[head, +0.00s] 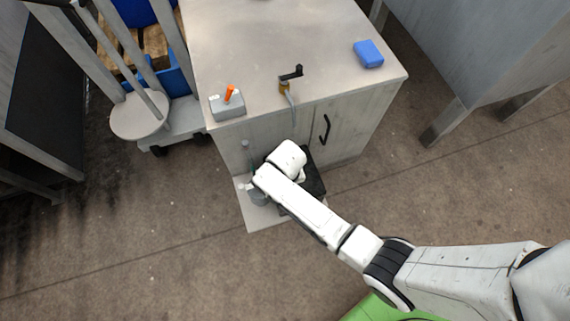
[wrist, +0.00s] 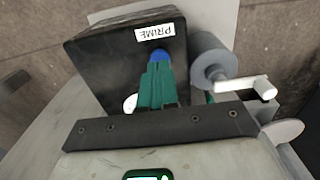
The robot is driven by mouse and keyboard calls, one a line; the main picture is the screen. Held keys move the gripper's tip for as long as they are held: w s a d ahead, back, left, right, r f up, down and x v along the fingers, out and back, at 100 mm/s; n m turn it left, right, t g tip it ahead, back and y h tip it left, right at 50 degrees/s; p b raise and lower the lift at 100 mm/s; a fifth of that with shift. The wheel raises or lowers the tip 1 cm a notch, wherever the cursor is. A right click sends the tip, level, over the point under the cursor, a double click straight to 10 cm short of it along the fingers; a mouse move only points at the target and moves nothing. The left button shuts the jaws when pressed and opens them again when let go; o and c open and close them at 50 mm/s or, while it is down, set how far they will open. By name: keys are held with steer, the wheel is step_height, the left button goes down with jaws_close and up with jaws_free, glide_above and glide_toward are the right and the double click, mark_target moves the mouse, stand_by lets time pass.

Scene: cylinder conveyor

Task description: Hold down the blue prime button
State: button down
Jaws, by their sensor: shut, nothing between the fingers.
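The blue prime button (wrist: 160,55) shows in the wrist view on the black box (wrist: 95,60), just below a white "PRIME" label (wrist: 154,33). My gripper (wrist: 158,68) has its green fingers shut together and empty. The fingertips are at the button and cover its lower part. I cannot tell whether they touch it or whether it is pressed in. In the head view the black box (head: 314,180) shows beside my white wrist, which hides the button and my fingers.
A grey cylinder (wrist: 210,58) with a white crank handle (wrist: 247,86) stands close to the right of my fingers. In the head view, a cabinet (head: 240,45) behind holds an orange-lever box (head: 226,106), a dark-handled tap (head: 285,86) and a blue block (head: 368,54).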

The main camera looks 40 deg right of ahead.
steer(key=shift+f+b, duration=0.8)
steer(key=shift+f, duration=0.25)
stand_by(4.1)
steer(key=shift+r+p, duration=3.5)
steer(key=shift+p, duration=0.1)
